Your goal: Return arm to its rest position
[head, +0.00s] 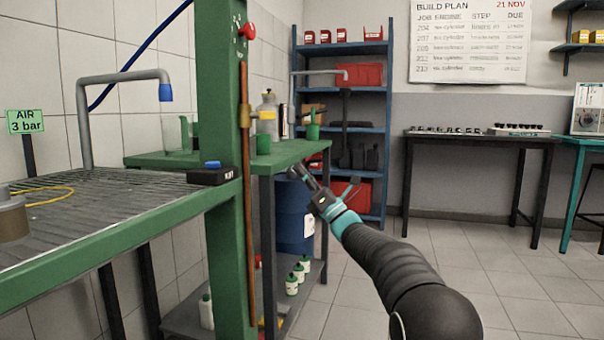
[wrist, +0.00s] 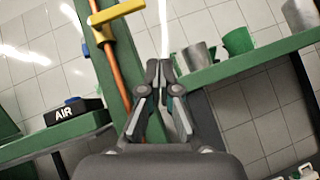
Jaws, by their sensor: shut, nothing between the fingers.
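My arm reaches up from the lower right in the head view. My gripper (head: 303,175) is at its end, in front of the blue drum and near the right end of the green bench. In the wrist view my gripper (wrist: 158,75) has its fingertips together with nothing between them. Behind it in that view are the green post (wrist: 104,50) and the green bench edge (wrist: 235,62). The gripper appears to touch nothing, though its exact distance from the bench is hard to tell.
A green post (head: 222,250) with a copper pipe (head: 244,150) stands left of my arm. A slatted green bench (head: 90,246) fills the left. A blue drum (head: 293,215) and blue shelves (head: 378,120) stand behind. The tiled floor (head: 510,285) at right is clear.

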